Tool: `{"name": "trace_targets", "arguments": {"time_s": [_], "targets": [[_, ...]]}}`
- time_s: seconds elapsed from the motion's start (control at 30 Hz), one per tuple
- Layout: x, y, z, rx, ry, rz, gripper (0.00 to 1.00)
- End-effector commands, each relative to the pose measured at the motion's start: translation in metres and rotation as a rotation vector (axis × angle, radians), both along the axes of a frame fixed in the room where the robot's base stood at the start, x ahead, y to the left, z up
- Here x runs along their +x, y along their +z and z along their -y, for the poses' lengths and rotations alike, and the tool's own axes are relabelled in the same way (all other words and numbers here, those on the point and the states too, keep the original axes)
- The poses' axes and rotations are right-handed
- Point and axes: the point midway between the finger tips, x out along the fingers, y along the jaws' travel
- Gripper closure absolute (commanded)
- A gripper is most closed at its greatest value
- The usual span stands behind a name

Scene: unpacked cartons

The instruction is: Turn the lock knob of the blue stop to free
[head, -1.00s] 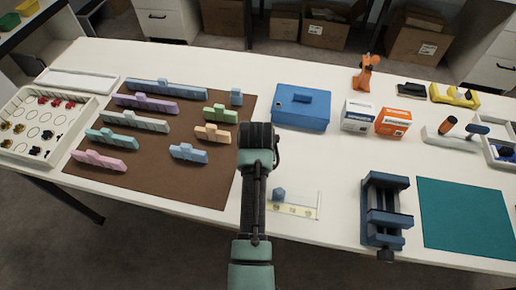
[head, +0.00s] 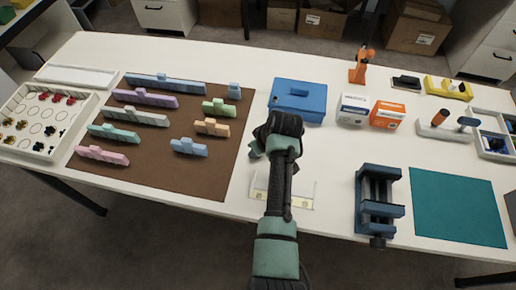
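Several blue pieces lie on the brown mat (head: 150,180): a long blue bar (head: 165,84), a small blue block (head: 235,91) and a short blue bar (head: 188,147). I cannot tell which blue piece is the stop, and no lock knob can be made out. A white plate with yellow patches (head: 303,194) lies at the front edge, partly behind my arm. The small blue piece seen on it earlier is not visible now. My gripper (head: 262,148) is over the white table right of the mat. Its fingers are mostly hidden behind the dark wrist.
A blue box (head: 299,103) and white and orange cartons (head: 386,114) stand behind. A dark blue vise (head: 379,200) and a teal mat (head: 458,208) are to the right. A white tray (head: 40,120) is far left. Bare table lies between plate and vise.

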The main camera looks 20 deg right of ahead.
Motion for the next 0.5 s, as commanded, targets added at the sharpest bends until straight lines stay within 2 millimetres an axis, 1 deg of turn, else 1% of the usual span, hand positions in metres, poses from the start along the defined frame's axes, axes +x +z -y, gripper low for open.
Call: {"name": "trace_targets", "arguments": {"time_s": [0.47,0.5], "targets": [[0.0009,0.0011,0.0,-0.002,0.013,0.002,1.0],[0.001,0.0011,0.0,-0.002,0.013,0.002,0.59]]}}
